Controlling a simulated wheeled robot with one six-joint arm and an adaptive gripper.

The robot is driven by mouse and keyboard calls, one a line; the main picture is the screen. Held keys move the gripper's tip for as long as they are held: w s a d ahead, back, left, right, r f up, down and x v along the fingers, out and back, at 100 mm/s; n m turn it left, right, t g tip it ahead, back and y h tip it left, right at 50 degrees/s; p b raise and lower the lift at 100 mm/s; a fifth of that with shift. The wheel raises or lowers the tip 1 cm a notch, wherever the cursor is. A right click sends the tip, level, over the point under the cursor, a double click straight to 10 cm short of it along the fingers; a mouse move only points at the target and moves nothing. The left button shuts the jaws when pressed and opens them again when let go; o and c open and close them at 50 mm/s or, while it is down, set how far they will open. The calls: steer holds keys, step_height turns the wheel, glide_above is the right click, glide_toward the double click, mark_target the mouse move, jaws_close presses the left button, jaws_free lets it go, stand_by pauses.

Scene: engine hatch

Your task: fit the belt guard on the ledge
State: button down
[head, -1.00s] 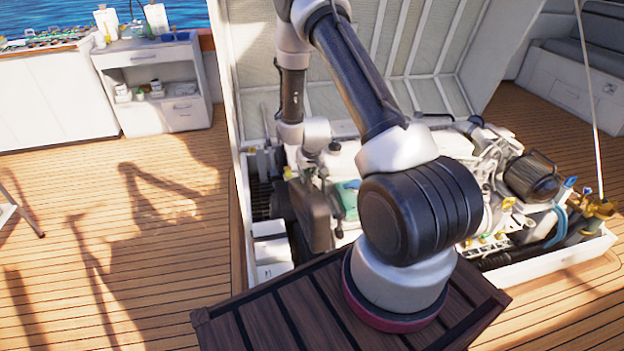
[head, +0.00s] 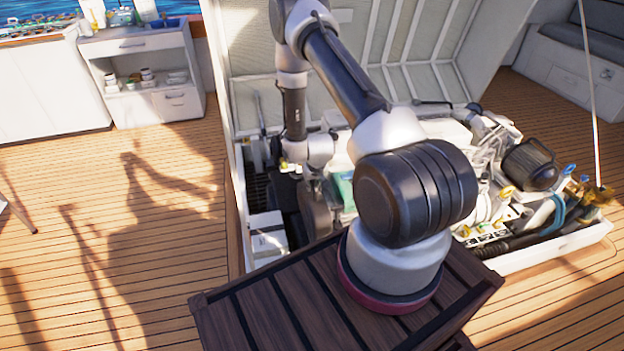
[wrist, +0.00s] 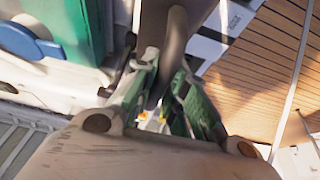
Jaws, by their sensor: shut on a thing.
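A dark grey-brown curved piece, which I take for the belt guard (wrist: 180,28), is between the two fingers of my gripper (wrist: 165,88) in the wrist view. The fingers are shut on it. In the head view the guard (head: 316,211) hangs below my wrist, inside the left part of the engine hatch, beside the engine (head: 345,190). My arm hides part of the engine. I cannot make out the ledge, or whether the guard touches anything.
The raised hatch lid (head: 410,45) stands behind the arm. White boxes (head: 267,235) sit at the hatch's left side. Hoses and a dark round part (head: 529,165) lie at the right. Open deck (head: 130,240) is to the left.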

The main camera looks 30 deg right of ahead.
mark_target(312, 198)
steer(key=shift+f, duration=4.25)
steer(key=shift+s+d+f, duration=0.1)
steer(key=shift+d+f, duration=0.15)
steer(key=shift+d, duration=0.3)
steer(key=shift+s+a+f, duration=0.1)
steer(key=shift+a+f, duration=0.05)
steer(key=shift+a, duration=0.15)
steer(key=shift+f, duration=0.25)
steer(key=c, duration=1.4)
jaws_free()
steer(key=shift+o, duration=0.2)
steer(key=shift+s, duration=0.1)
